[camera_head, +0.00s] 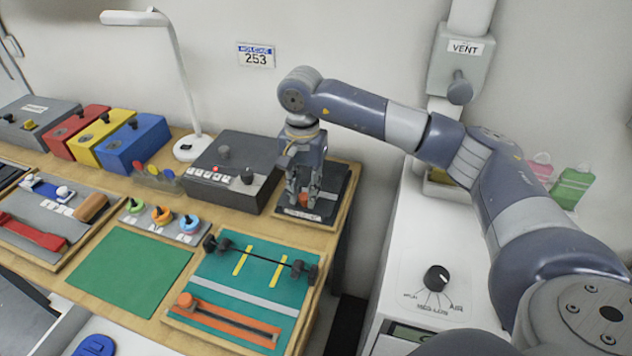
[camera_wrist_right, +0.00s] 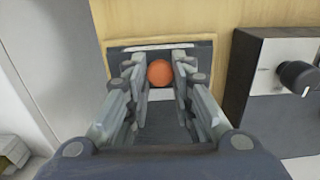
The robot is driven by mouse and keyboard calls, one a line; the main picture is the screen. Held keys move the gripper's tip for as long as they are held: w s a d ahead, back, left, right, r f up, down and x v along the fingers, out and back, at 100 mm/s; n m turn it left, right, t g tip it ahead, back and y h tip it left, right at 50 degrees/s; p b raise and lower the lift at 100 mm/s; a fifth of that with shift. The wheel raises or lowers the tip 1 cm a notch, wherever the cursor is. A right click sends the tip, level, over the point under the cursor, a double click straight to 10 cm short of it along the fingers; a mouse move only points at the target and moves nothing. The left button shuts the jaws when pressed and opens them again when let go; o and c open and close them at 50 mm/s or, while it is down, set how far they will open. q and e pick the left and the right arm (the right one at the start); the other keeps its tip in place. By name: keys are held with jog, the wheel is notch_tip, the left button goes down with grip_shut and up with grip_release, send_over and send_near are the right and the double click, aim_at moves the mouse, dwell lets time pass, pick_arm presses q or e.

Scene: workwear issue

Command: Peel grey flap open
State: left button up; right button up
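A dark grey panel (camera_head: 326,181) with a light border lies at the far right end of the wooden bench; it also shows in the right wrist view (camera_wrist_right: 166,124). A round orange knob (camera_wrist_right: 160,73) stands on the panel near a pale label strip. I cannot make out the edges of a separate flap. My right gripper (camera_head: 303,198) points down over the panel, with one finger on each side of the knob. The fingertips (camera_wrist_right: 160,70) are very close to the knob, but whether they press on it is unclear. My left gripper is not in view.
A dark control box (camera_head: 232,170) with knobs stands just left of the panel. A teal board (camera_head: 222,268) with a black bar lies nearer on the bench. A white cabinet (camera_head: 425,250) stands to the right, past a gap.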

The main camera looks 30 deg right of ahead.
jog(key=shift+r, duration=0.1)
dwell(0.3)
jog(key=shift+w+d+r+p, duration=0.15)
jog(key=shift+r+p, duration=0.2)
jog(key=shift+r, duration=0.35)
jog(key=shift+w+d+r+p, duration=0.1)
jog(key=shift+r+p, duration=0.2)
jog(key=shift+r, duration=0.45)
jog(key=shift+w+d+r+p, duration=0.1)
jog(key=shift+d+r+p, duration=0.15)
jog(key=shift+r, duration=0.25)
jog(key=shift+w+d+r+p, duration=0.1)
jog(key=shift+r+p, duration=0.15)
jog(key=shift+r, duration=0.25)
jog(key=shift+w+d+r, duration=0.15)
jog(key=shift+d+r, duration=0.05)
jog(key=shift+r, duration=0.3)
